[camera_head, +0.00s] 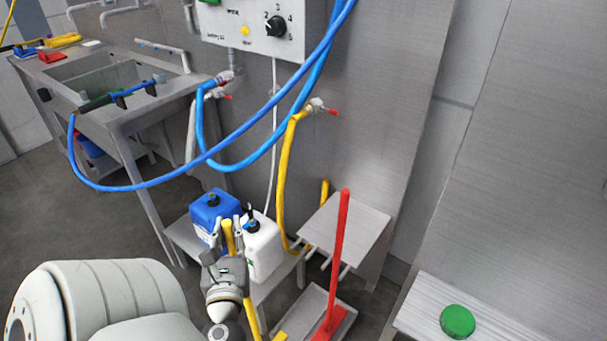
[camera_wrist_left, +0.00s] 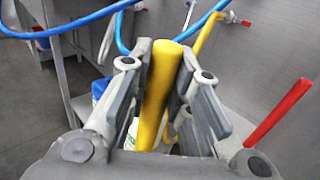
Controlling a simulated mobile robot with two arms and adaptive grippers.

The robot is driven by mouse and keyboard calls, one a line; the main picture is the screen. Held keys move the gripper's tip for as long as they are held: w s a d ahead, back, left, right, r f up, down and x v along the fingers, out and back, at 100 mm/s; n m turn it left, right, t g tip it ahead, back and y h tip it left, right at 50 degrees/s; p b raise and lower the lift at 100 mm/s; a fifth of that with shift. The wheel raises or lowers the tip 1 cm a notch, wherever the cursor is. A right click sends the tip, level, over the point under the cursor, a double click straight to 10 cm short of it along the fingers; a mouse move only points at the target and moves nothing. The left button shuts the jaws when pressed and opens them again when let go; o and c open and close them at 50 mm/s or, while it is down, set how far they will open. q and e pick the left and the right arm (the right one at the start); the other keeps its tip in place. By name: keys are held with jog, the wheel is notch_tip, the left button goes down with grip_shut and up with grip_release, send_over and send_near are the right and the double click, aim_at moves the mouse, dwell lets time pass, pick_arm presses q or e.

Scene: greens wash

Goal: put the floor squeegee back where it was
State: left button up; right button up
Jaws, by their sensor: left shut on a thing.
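My left gripper (camera_head: 229,232) is shut around a yellow handle, which appears to belong to the floor squeegee (camera_head: 251,317). The handle stands nearly upright, slightly tilted, with its top end just above the fingers. In the left wrist view the yellow handle (camera_wrist_left: 158,95) runs between the two grey fingers (camera_wrist_left: 160,75). Lower down it passes my wrist, and a yellow part shows at the bottom edge of the head view; the foot is mostly cut off. My right gripper is not in view.
A red-handled tool (camera_head: 339,250) stands in a low grey tray (camera_head: 304,303). Blue (camera_head: 207,215) and white (camera_head: 262,252) canisters stand on a low shelf behind my gripper. A bench with a green lid (camera_head: 457,321) is right.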

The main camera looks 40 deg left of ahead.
pick_arm(q)
jog(key=w+a+f+b, duration=0.1)
jog(key=w, duration=1.2)
jog(key=w+a+f+b, duration=0.1)
jog(key=w+f, duration=0.1)
jog(key=w, duration=1.1)
jog(key=shift+a+f, duration=0.2)
jog(key=shift+a, duration=0.2)
jog(key=o, duration=0.5)
jog(key=shift+s+f, duration=0.1)
jog(key=shift+f, duration=0.05)
jog(key=o, duration=0.4)
